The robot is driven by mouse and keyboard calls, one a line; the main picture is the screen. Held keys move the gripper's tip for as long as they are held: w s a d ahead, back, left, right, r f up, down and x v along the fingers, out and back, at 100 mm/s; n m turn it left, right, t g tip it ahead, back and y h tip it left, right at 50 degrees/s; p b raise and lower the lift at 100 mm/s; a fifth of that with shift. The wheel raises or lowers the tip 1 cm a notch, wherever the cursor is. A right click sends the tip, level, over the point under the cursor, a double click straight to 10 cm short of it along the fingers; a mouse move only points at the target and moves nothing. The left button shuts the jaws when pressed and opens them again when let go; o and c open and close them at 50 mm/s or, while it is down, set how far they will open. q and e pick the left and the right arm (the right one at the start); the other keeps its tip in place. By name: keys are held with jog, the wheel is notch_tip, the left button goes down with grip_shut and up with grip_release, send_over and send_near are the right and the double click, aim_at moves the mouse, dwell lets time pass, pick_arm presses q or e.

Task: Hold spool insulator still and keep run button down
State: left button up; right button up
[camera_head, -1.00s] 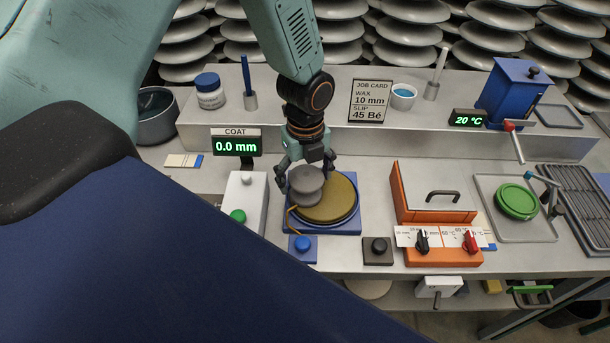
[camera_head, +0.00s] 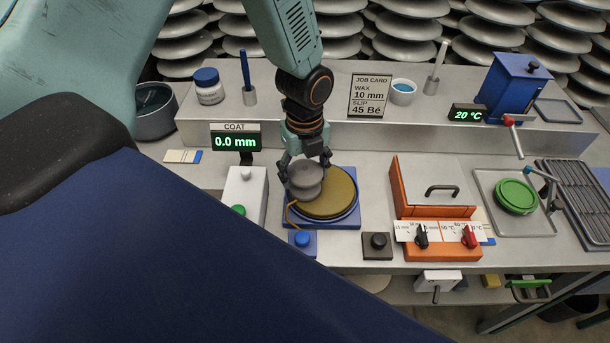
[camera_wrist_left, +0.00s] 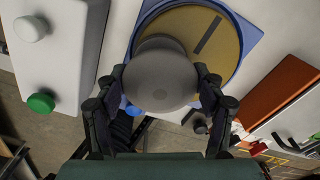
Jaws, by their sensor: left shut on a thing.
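The spool insulator (camera_head: 306,182), grey and waisted, is over the left part of the round tan plate (camera_head: 335,200) on a blue base. My left gripper (camera_head: 306,165) is shut on it, one finger on each side. The left wrist view shows the spool's rounded grey end (camera_wrist_left: 160,78) between the fingers. Whether the spool touches the plate cannot be told. A blue button (camera_head: 302,238) sits in front of the base, with a black button (camera_head: 377,242) to its right. No label shows which is the run button, and no gripper is seen on either. My right gripper is out of view.
A white box (camera_head: 245,188) with a green knob stands left of the plate. The coat display (camera_head: 235,142) reads 0.0 mm. An orange-fronted unit (camera_head: 440,215) stands to the right, and a raised shelf with jars and a job card runs behind.

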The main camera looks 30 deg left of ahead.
aim_at(305, 168)
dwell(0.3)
pick_arm(q)
jog(key=o, duration=1.6)
notch_tip(305, 168, up, 12)
